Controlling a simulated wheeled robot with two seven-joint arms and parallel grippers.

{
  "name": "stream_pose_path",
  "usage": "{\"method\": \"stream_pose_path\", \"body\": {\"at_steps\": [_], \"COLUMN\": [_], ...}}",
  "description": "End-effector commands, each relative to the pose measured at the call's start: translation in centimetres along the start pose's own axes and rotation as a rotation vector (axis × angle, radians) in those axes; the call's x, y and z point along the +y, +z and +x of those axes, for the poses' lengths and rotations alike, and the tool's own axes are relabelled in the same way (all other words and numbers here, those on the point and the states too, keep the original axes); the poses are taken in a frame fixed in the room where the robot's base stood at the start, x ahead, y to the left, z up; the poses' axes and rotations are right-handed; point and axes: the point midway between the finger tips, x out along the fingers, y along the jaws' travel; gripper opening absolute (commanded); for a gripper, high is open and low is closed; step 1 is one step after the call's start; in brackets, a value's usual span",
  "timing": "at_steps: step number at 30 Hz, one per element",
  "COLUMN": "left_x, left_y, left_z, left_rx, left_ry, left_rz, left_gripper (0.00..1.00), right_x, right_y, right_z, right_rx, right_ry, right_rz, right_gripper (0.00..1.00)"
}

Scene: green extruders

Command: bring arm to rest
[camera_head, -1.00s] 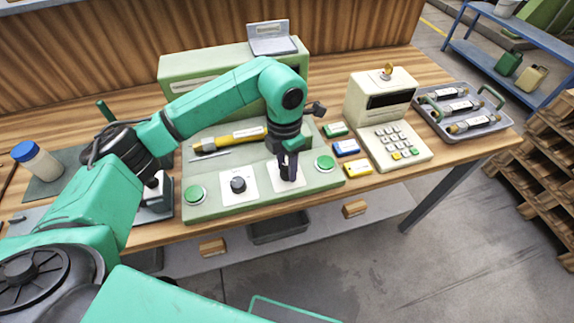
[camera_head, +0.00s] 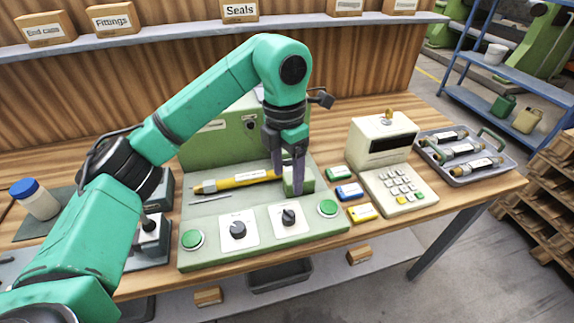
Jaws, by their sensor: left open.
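My left arm comes in from the left and bends down over the green control panel (camera_head: 215,259). My left gripper (camera_head: 288,187) is open and points down, with its fingers above the rear right part of the panel, in front of a small green block. Nothing shows between the fingertips. The two black knobs on white plates, the left knob (camera_head: 238,230) and the right knob (camera_head: 289,217), are clear of the fingers. A yellow tool (camera_head: 235,181) lies on the panel to the left of the gripper. My right gripper is not in view.
A beige keypad machine (camera_head: 382,145) stands right of the panel, with several small coloured boxes between. A grey tray (camera_head: 484,172) of cylinders sits at the table's right end. A white bottle with a blue lid (camera_head: 36,200) stands at left. A shelf (camera_head: 190,35) with labelled boxes runs behind.

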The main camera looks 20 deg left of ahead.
Motion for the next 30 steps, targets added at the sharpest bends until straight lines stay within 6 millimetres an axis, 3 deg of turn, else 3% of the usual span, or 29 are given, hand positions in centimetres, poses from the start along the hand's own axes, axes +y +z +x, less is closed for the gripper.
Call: {"method": "stream_pose_path", "body": {"at_steps": [1, 4, 20, 30], "left_x": [0.1, 0.1, 0.0, -0.3], "left_y": [0.0, 0.0, 0.0, 0.1], "left_z": [-1.4, -2.6, -3.1, -10.1], "left_rx": [-0.002, -0.001, 0.001, 0.001], "left_ry": [0.003, 0.002, -0.001, -0.001], "left_rz": [0.000, -0.001, 0.000, 0.000], "left_gripper": [0.71, 0.71, 0.71, 0.71], "right_x": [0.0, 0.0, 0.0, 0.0], "right_y": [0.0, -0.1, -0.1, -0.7], "right_z": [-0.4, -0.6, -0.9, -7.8], "right_rx": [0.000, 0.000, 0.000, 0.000], "right_ry": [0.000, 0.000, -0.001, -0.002], "right_rz": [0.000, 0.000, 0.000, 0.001], "right_gripper": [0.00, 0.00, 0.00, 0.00]}}
